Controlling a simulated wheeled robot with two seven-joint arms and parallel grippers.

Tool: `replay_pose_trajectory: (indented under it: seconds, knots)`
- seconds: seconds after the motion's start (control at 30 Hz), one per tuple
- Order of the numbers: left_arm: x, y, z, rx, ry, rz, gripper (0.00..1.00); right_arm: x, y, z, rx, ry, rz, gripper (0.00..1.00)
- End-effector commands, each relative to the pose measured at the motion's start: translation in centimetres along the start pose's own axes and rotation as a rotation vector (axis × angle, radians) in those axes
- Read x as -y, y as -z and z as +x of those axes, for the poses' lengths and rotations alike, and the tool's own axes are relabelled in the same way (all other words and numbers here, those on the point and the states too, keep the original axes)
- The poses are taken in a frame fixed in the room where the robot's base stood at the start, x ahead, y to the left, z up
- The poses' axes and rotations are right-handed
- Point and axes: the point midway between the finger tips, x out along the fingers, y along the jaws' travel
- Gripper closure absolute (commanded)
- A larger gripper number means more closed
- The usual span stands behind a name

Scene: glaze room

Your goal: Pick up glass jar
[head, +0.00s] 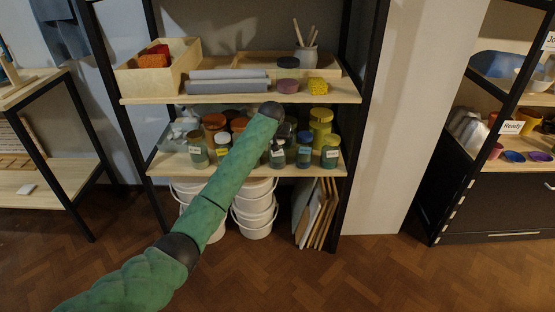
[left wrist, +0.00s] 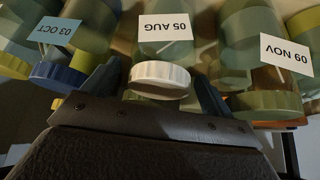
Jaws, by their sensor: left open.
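Several glass jars with coloured lids and dated labels stand on the lower shelf. My left gripper (head: 285,130) reaches in among them, largely hidden behind its own arm in the head view. In the left wrist view, upside down, its open fingers (left wrist: 157,88) lie on either side of the white lid (left wrist: 159,75) of the glass jar labelled 05 AUG (left wrist: 166,28). A jar with a blue lid, labelled 03 OCT (left wrist: 54,32), and one with an olive lid, labelled 09 NOV (left wrist: 286,54), flank it. Contact cannot be told. My right gripper is not in view.
The upper shelf (head: 230,98) overhangs the jars and holds a wooden box (head: 130,78), grey slabs and small pots. White buckets (head: 256,208) and leaning boards (head: 315,210) stand below. Neighbouring jars crowd the gripper. The floor in front is clear.

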Motion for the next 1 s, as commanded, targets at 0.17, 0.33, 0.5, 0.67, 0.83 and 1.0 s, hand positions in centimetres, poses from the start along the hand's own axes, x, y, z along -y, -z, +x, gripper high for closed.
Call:
replay_pose_trajectory:
  seconds: [0.17,0.33,0.5,0.67,0.83,1.0]
  knots:
    - [0.02,0.10,1.37,0.000,0.000,-0.001,0.14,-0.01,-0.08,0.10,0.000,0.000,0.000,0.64]
    - [0.00,0.10,1.48,-0.001,0.000,0.000,0.14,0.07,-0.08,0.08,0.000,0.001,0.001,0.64]
    - [0.00,0.08,1.48,-0.001,0.000,0.000,0.31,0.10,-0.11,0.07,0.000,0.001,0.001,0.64]
    - [0.01,0.06,1.49,0.000,0.000,0.000,0.63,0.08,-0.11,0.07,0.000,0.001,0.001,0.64]
    - [0.03,0.02,1.52,0.000,0.000,0.000,0.96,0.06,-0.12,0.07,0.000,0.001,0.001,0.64]
    - [0.04,0.10,1.45,-0.001,0.000,0.000,1.00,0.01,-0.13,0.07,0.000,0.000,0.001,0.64]
